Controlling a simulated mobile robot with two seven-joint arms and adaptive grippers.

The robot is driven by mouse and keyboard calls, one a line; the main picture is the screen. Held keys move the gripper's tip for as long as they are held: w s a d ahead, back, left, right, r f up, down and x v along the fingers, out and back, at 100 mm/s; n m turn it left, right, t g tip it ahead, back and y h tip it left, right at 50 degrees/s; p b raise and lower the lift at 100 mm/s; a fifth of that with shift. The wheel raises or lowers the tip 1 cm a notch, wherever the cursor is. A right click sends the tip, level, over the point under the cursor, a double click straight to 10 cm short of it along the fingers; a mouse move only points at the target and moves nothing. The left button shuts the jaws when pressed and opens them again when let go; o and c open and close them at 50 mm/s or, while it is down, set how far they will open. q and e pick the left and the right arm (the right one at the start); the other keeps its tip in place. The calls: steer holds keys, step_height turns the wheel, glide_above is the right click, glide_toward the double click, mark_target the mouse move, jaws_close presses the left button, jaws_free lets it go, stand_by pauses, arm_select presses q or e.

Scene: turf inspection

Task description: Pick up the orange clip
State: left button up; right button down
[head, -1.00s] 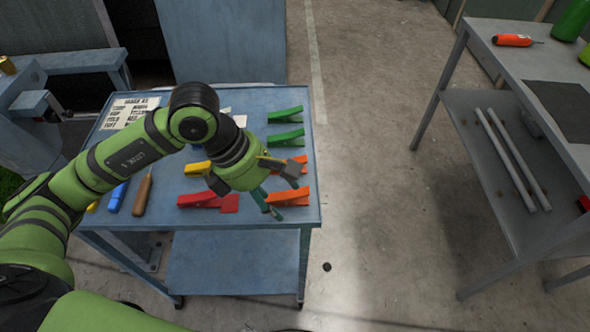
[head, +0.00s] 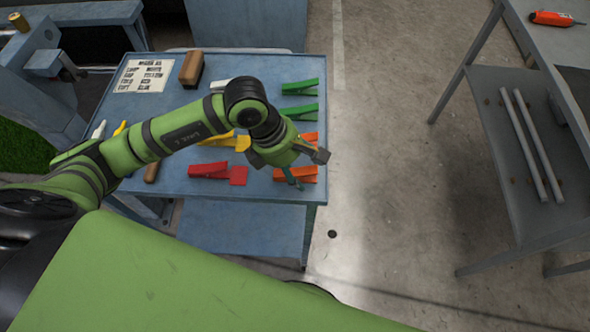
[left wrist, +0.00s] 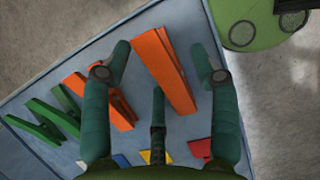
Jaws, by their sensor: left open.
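Two orange clips lie on the blue table near its right edge. In the head view the nearer clip (head: 308,174) is partly hidden by my left gripper (head: 292,166), and the farther clip (head: 308,138) is just behind it. In the left wrist view one orange clip (left wrist: 165,70) lies between the spread fingers of my left gripper (left wrist: 160,58). The other orange clip (left wrist: 118,108) lies to the left, partly behind the left finger. The left gripper is open and empty, above the clips; the exact height is unclear. My right gripper is not in view.
Green clips (head: 300,87) lie behind the orange ones. A red clip (head: 208,170) and a yellow clip (head: 222,140) lie left. A brown block (head: 191,69) and a printed sheet (head: 146,75) are at the back left. A grey table (head: 490,130) stands right, across clear floor.

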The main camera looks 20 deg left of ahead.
arm_select(q)
steer(key=shift+c, duration=0.4)
steer(key=c, duration=0.9)
steer(key=shift+c, duration=0.3)
steer(key=shift+r, duration=0.15)
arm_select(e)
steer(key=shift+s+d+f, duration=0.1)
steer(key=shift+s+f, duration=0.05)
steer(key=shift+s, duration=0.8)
